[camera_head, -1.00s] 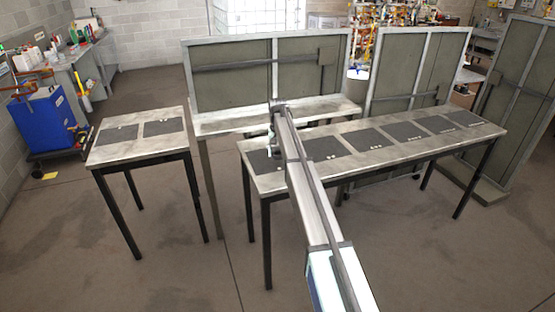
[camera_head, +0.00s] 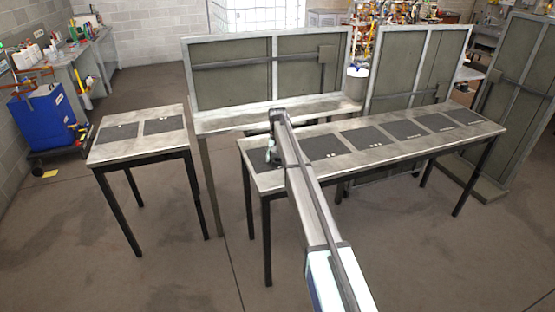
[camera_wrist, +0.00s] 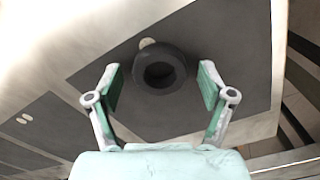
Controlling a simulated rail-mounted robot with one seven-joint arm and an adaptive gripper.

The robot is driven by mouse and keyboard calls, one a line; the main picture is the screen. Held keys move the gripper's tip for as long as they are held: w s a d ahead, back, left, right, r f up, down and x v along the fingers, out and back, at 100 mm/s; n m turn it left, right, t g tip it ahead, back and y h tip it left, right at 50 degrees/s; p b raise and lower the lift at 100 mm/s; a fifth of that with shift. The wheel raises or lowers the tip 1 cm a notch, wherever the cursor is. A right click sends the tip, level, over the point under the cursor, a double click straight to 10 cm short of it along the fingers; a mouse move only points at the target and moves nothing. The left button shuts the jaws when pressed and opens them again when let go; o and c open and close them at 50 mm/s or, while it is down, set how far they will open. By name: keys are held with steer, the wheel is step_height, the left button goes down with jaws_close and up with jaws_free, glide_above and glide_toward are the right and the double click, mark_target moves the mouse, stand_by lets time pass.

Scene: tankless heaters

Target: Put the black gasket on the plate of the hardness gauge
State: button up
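The black gasket (camera_wrist: 160,70) is a thick dark ring in the wrist view, over a dark grey mat (camera_wrist: 235,40). My gripper (camera_wrist: 160,82) is open, with one green-padded finger on each side of the gasket. Gaps show between the gasket and both pads. In the head view, my gripper (camera_head: 272,155) is over the left end of the long table, mostly hidden by my arm. The gasket cannot be made out there. I cannot identify the hardness gauge or its plate in either view.
The long table (camera_head: 385,158) carries a row of dark mats with small light marks. A smaller table (camera_head: 112,154) with two mats stands to the left. Tall framed panels (camera_head: 230,75) stand behind. A blue cart (camera_head: 45,118) is at the far left.

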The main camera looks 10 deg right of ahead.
mark_target(278, 160)
step_height(278, 160, up, 11)
steer(key=b, duration=0.2)
steer(key=shift+b, duration=0.4)
steer(key=shift+o, duration=0.5)
steer(key=shift+r, duration=0.65)
